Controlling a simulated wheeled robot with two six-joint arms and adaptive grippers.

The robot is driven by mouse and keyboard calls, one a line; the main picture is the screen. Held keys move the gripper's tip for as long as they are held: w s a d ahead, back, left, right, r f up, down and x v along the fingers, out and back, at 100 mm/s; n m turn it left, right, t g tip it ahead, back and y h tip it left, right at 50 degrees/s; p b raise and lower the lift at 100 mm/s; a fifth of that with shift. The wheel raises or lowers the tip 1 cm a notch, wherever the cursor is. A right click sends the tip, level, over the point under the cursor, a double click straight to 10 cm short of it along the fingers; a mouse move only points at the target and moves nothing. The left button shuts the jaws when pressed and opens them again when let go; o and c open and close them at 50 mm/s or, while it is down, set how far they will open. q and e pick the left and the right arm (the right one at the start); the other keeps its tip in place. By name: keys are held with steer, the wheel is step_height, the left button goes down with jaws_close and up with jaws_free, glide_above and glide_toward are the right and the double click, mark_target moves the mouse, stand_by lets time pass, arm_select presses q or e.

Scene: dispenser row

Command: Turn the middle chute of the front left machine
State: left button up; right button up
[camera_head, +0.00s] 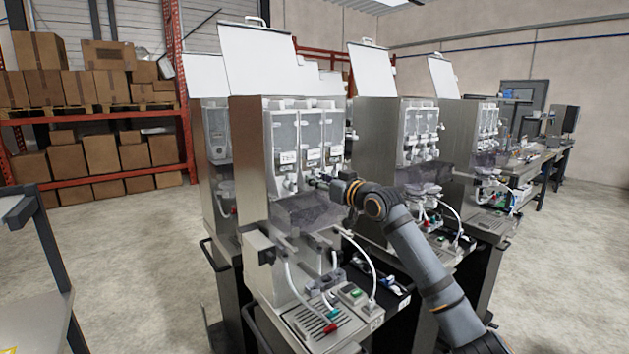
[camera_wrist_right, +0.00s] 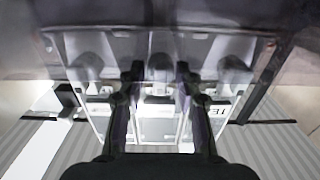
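The front left machine (camera_head: 250,165) is a steel dispenser with three clear-fronted hoppers side by side, each with a chute at its lower end. My right gripper (camera_head: 324,179) reaches in from the right at chute height, in front of the hoppers. In the right wrist view, my right gripper (camera_wrist_right: 158,78) has its two dark fingers apart, with the middle chute (camera_wrist_right: 158,62) between them. I see no clear contact between fingers and chute. One chute (camera_wrist_right: 90,70) lies outside the fingers on the left and another (camera_wrist_right: 234,72) on the right. My left gripper is not in view.
A smoky clear guard (camera_head: 305,210) sits below the chutes. Below it are hoses and a panel with red and green parts (camera_head: 330,325). Similar machines (camera_head: 385,140) stand close on the right. Cardboard boxes (camera_head: 100,155) fill a rack at left.

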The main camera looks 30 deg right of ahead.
steer(key=shift+s+r, duration=0.1)
steer(key=shift+s, duration=0.1)
steer(key=c, duration=0.6)
jaws_close()
steer(key=shift+m, duration=0.4)
steer(key=m, duration=0.3)
steer(key=shift+d+m, duration=0.1)
steer(key=shift+m, duration=0.3)
steer(key=m, duration=0.3)
steer(key=shift+d+m, duration=0.1)
steer(key=shift+m, duration=0.2)
steer(key=m, duration=0.3)
steer(key=shift+f+m, duration=0.2)
steer(key=shift+m, duration=0.1)
steer(key=m, duration=0.6)
steer(key=shift+d+f, duration=0.1)
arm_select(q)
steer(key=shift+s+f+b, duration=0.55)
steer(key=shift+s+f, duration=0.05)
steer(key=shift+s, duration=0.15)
arm_select(e)
steer(key=m, duration=0.5)
steer(key=shift+w+m, duration=0.1)
steer(key=shift+m, duration=0.3)
